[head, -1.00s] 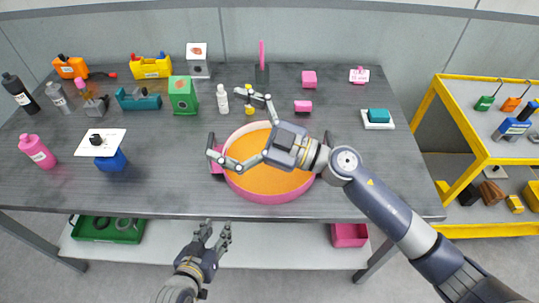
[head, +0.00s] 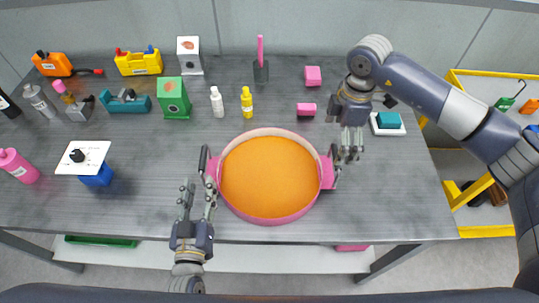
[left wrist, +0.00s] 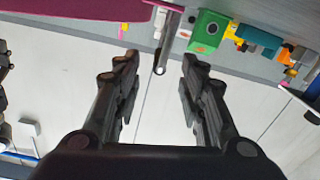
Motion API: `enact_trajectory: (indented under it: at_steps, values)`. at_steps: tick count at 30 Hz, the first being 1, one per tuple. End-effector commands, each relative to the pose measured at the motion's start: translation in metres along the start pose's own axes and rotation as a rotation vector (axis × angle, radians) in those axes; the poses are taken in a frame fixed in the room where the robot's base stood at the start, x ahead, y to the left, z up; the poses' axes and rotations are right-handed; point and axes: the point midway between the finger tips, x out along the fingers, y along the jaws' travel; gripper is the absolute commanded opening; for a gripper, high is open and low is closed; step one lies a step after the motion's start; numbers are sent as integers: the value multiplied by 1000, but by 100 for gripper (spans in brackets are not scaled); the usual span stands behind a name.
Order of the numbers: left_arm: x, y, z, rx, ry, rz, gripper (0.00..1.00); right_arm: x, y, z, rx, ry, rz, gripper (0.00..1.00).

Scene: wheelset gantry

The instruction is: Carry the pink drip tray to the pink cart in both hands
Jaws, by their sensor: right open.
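The pink drip tray (head: 268,216) sits on the grey table, round, with an orange inside. It has a pink bracket with a dark bar handle on its left (head: 204,160) and another on its right (head: 336,163). My left gripper (head: 197,188) is open at the table's front edge, close to the left handle. In the left wrist view, the handle bar (left wrist: 167,47) appears between the spread fingers, beyond their tips; contact is not visible. My right gripper (head: 351,156) is open, above and just right of the right handle. No pink cart is visible.
Bottles, including a white one (head: 217,102) and a yellow one (head: 247,102), stand behind the tray. A green box (head: 173,98) and a blue device (head: 97,176) are to the left. A teal block (head: 388,121) lies at right. A yellow-framed cart (head: 468,194) stands beyond the table's right end.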

Motion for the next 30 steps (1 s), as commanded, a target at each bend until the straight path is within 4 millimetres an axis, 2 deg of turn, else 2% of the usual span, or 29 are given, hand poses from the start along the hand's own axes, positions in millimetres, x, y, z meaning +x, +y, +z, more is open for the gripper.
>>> enact_trajectory:
  at_steps: [3, 14, 17, 30]
  values:
    - [-1, -1, 0, -1, 6, -5, 38, -3, 1, 10, 23, -34, 0, 100]
    - [4, -1, -1, -2, 8, -4, 38, 2, 1, 9, 22, -33, -2, 100]
    - [15, -1, -2, -2, 10, -4, 38, 13, 0, 9, 22, -32, -2, 100]
    - [90, -1, -2, -2, 8, -4, 38, 87, 0, 11, 22, -30, -2, 100]
